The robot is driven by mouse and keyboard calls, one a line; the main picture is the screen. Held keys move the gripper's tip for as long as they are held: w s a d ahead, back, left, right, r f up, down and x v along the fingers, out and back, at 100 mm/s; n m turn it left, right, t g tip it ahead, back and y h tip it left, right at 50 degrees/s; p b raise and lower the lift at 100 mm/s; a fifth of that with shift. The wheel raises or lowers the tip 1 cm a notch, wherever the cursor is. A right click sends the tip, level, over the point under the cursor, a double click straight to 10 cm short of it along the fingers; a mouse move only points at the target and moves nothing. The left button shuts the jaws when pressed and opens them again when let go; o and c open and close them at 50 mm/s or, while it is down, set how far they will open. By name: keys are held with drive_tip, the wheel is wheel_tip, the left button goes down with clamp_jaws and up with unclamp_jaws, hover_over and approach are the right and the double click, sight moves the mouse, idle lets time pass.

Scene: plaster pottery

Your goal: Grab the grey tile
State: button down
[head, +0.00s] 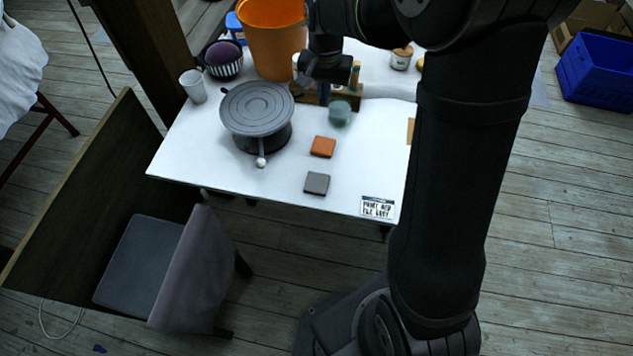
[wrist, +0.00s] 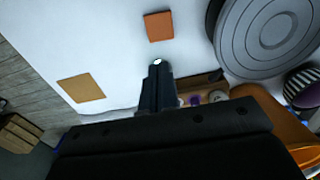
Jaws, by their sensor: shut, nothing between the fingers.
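The grey tile (head: 317,183) lies flat on the white table (head: 230,185) near its front edge in the head view. It is not visible in the wrist view. An orange tile (head: 322,146) lies just behind it, and it also shows near the top of the wrist view (wrist: 158,26). My gripper (wrist: 157,67) is shut and empty, its fingers pointing toward the orange tile in the wrist view. In the head view my wrist is over the back of the table, well behind the grey tile, and the fingertips are hard to make out.
A grey turntable (head: 257,105) stands left of the tiles, with a small white ball-ended handle toward the front. An orange bucket (head: 272,40), a white cup (head: 193,87) and a greenish jar (head: 340,113) stand farther back. A printed card (head: 377,207) lies at the front right corner.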

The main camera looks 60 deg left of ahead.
drive_tip(key=shift+c, duration=2.2)
unclamp_jaws()
hover_over(318, 178)
drive_tip(key=f, duration=1.1)
drive_tip(key=shift+s+d+f, duration=0.15)
drive_tip(key=shift+d+f, duration=0.2)
drive_tip(key=shift+d, duration=0.05)
drive_tip(key=shift+a+f, duration=0.2)
drive_tip(key=shift+f, duration=1.4)
drive_tip(key=shift+a+f, duration=0.2)
drive_tip(key=shift+f, duration=1.4)
